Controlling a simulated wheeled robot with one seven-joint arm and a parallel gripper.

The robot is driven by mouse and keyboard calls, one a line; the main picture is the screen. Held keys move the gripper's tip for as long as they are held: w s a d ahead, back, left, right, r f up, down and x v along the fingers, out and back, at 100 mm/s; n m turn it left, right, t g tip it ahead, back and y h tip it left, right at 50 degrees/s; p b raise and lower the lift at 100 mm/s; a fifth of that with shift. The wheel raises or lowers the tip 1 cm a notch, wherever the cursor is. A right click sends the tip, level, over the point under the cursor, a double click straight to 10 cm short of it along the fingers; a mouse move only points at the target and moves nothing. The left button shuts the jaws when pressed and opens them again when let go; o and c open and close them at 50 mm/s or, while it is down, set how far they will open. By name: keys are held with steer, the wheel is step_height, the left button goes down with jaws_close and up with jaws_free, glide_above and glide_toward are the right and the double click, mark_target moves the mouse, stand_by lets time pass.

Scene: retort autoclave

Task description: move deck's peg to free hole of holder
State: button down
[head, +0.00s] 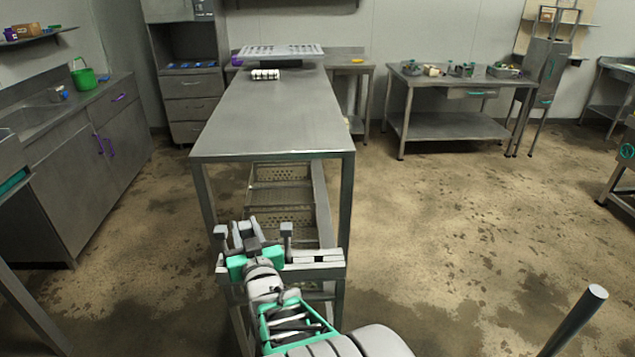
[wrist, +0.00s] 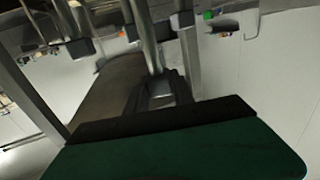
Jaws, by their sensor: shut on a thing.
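My gripper (head: 245,232) is low in front of the near end of the long steel table. It is shut on a small pale piece, taken as the peg; its outline is hard to tell from the fingers. In the wrist view a grey metal piece (wrist: 160,92) stands just past the dark edge of my gripper's green body. A white block with dark marks (head: 265,74) lies at the far end of the table. Behind it is a pale raised plate with rows of holes (head: 278,50). I cannot tell which is the holder, or which hole is free.
The long steel table (head: 270,115) has a bare top between my gripper and the far items. Perforated baskets (head: 283,217) sit under it. A side table (head: 450,80) with small items stands at back right. A sink counter (head: 75,110) runs along the left. Floor at right is open.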

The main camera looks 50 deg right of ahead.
steer(key=s+d+r+m+g+h+p, duration=0.1)
steer(key=s+d+r+m+g+h, duration=0.2)
steer(key=d, duration=0.5)
steer(key=s+d+r+g+h, duration=0.1)
steer(key=s+d+r, duration=0.2)
steer(key=s+d, duration=0.45)
step_height(320, 180, down, 10)
steer(key=w+d+b, duration=0.1)
steer(key=w+b, duration=0.1)
steer(key=b, duration=0.6)
steer(key=shift+d+r+b, duration=0.15)
steer(key=shift+b, duration=0.2)
steer(key=c, duration=1)
jaws_free()
